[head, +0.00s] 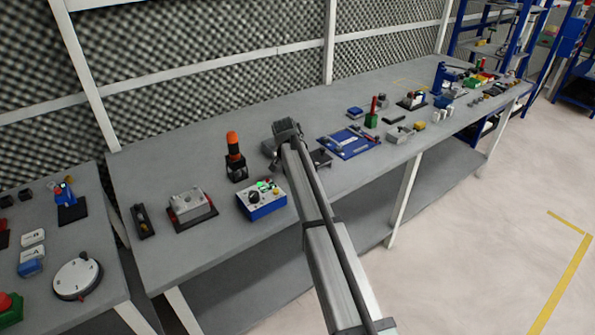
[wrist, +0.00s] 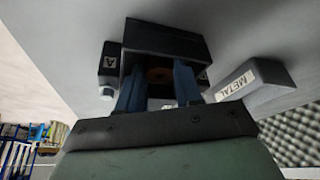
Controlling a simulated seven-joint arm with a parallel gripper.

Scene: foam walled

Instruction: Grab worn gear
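In the wrist view, a small brown round part with a dark centre (wrist: 158,75), which looks like the worn gear, shows in shadow inside a black box-like holder (wrist: 175,42). My gripper (wrist: 158,88) has its two blue fingers apart, one on each side of the brown part. I cannot see clear contact between fingers and part. In the head view, my gripper's end (head: 287,131) is over the grey workbench (head: 235,130), and my arm hides the fingers and the part.
A grey bin labelled METAL (wrist: 250,80) is close beside the fingers. In the head view, a blue control box (head: 262,205) and an orange-topped device (head: 234,160) stand left of my arm. A blue tool mat (head: 345,146) lies to the right. A foam wall (head: 200,60) rises behind.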

